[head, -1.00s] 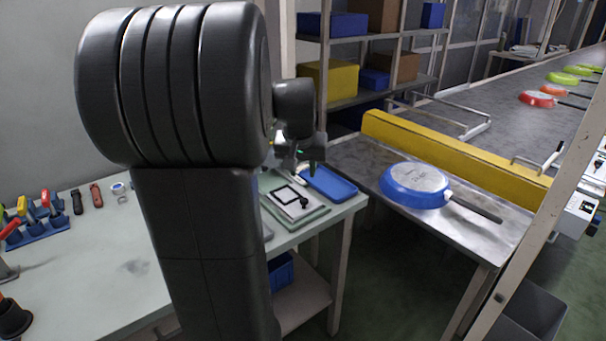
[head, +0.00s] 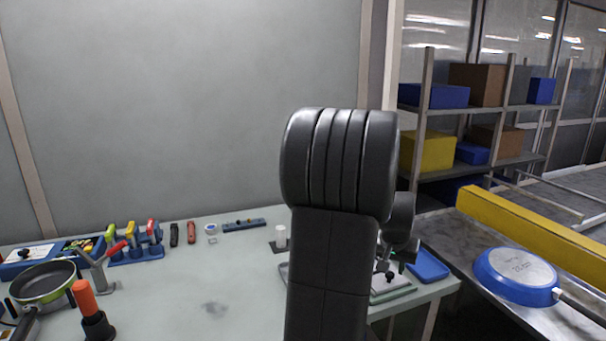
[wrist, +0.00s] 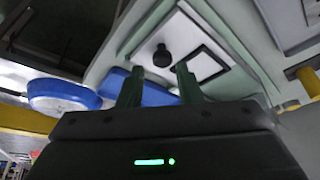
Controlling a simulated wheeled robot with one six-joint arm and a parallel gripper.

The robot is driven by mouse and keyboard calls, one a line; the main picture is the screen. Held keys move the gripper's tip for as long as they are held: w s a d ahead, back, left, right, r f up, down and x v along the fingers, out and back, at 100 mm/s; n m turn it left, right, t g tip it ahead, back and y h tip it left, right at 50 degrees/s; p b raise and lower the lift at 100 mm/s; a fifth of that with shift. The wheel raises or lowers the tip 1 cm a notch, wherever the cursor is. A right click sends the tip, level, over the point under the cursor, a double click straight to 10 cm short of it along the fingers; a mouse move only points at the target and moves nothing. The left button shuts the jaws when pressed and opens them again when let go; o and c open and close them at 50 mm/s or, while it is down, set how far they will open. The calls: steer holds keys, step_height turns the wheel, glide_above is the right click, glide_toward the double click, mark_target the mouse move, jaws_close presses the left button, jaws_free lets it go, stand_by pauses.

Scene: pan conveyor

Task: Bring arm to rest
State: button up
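My arm (head: 330,230) stands folded upright in the middle of the head view and hides part of the workbench behind it. My gripper (head: 388,272) shows just right of the arm in the head view, above the right end of the bench. In the wrist view my gripper (wrist: 158,80) has its two fingers apart with nothing between them. Beyond the fingers lie a white plate with a black frame (wrist: 207,62), a black knob (wrist: 162,56) and a blue tray (wrist: 150,92).
The workbench (head: 235,290) carries a dark pan (head: 45,283), a tool rack (head: 135,250) and an orange-handled tool (head: 90,310); its middle is clear. At right, a blue upside-down pan (head: 515,275) lies on a metal table beside a yellow barrier (head: 530,228). Shelves (head: 490,110) stand behind.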

mark_target(390, 273)
steer(key=x, duration=0.3)
steer(key=shift+w+f, duration=0.15)
steer(key=shift+w, duration=0.05)
steer(key=shift+w+a, duration=0.15)
steer(key=shift+w, duration=0.3)
